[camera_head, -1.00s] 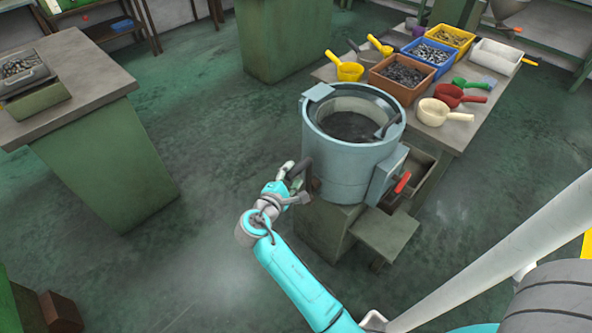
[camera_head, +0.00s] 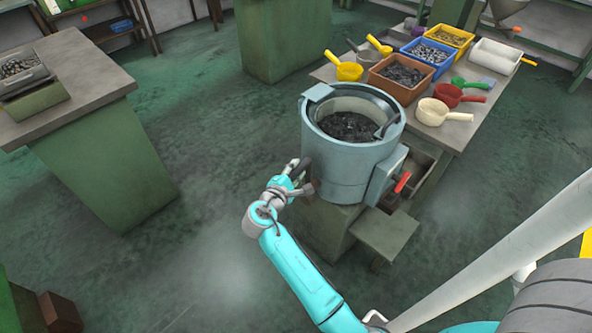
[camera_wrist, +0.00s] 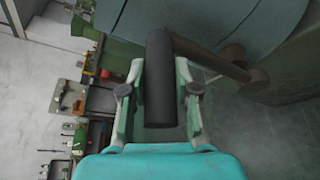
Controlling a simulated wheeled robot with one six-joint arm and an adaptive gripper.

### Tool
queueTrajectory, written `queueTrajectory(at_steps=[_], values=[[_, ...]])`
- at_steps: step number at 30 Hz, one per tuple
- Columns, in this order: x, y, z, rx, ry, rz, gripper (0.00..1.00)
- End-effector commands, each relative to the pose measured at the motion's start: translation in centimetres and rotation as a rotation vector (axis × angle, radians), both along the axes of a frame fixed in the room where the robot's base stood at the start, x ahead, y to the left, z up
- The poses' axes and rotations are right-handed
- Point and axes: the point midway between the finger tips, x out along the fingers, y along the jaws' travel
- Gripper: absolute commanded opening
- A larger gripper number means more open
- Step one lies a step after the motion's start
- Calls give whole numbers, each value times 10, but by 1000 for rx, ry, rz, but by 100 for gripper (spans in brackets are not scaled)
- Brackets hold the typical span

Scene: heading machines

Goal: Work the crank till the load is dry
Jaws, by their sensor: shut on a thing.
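A grey-blue round drum machine (camera_head: 345,175) stands on a green base in the middle of the head view. Its top is open, and a dark load of small pieces (camera_head: 348,127) lies inside. A dark crank handle (camera_wrist: 159,85) sticks out from the drum's left side. In the wrist view, my gripper (camera_wrist: 158,95) is shut on the crank handle, one finger on each side of it. The crank's brown arm (camera_wrist: 212,58) runs right to the drum wall. In the head view, my gripper (camera_head: 296,176) is close against the drum's left side.
A red-handled lever (camera_head: 403,182) is on the drum's right side. A table behind holds orange (camera_head: 400,92), blue (camera_head: 432,60) and yellow bins, scoops and pans. A green-legged bench (camera_head: 100,140) stands left. The floor between is clear.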

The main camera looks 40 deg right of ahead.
Motion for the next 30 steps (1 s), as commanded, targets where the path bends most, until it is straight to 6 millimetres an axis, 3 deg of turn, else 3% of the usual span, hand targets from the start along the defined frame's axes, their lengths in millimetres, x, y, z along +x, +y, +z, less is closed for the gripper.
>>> queueTrajectory(at_steps=[11, 20, 30], values=[[-15, -1, -2, 3, -80, -1, 0], [-53, -2, -11, 10, -310, -1, 0], [-97, -3, -34, 20, -621, 1, 0]])
